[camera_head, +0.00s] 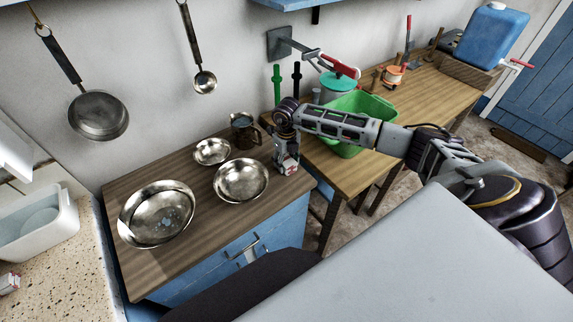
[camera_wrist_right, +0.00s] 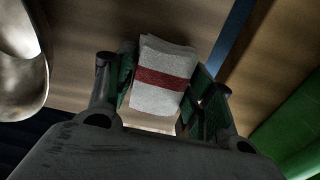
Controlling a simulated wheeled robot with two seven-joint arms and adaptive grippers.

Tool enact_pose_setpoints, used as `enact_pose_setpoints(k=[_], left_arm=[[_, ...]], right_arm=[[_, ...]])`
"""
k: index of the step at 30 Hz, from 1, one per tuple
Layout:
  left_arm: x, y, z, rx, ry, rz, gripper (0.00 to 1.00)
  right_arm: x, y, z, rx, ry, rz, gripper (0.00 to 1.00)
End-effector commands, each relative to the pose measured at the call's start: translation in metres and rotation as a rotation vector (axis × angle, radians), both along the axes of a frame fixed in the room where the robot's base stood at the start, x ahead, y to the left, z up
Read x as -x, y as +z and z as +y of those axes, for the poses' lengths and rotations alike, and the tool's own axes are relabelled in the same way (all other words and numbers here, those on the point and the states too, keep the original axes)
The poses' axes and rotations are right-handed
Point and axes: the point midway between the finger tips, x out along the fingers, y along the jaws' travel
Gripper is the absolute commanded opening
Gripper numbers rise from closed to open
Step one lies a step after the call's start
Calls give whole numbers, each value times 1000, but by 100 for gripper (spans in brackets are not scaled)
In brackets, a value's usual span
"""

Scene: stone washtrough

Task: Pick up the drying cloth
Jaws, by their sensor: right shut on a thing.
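The drying cloth (camera_wrist_right: 163,77) is a folded white bundle with a red stripe, between the two fingers of my right gripper (camera_wrist_right: 160,90) in the right wrist view. In the head view the cloth (camera_head: 289,168) shows small at the right end of the wooden counter, below my right gripper (camera_head: 285,152). The right gripper points down and is shut on the cloth. I cannot tell whether the cloth touches the counter. My left gripper is not in view.
Metal bowls (camera_head: 240,181) and a dark metal mug (camera_head: 243,130) stand on the counter (camera_head: 205,237) left of the gripper. A green tub (camera_head: 367,105) stands to the right on a wooden table (camera_head: 440,95). A pan (camera_head: 98,115) and a ladle (camera_head: 204,80) hang on the wall.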

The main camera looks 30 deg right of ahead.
Motion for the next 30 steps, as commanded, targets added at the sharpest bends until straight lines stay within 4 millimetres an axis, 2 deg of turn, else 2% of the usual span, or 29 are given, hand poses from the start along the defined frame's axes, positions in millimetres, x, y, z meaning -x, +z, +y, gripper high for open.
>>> enact_pose_setpoints(k=[8, 14, 30], left_arm=[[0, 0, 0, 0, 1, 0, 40], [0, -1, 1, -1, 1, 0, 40], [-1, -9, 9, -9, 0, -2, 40]], right_arm=[[0, 1, 0, 0, 0, -1, 34], [-1, 11, 0, 0, 0, -1, 34], [-1, 83, 0, 1, 0, -2, 34]])
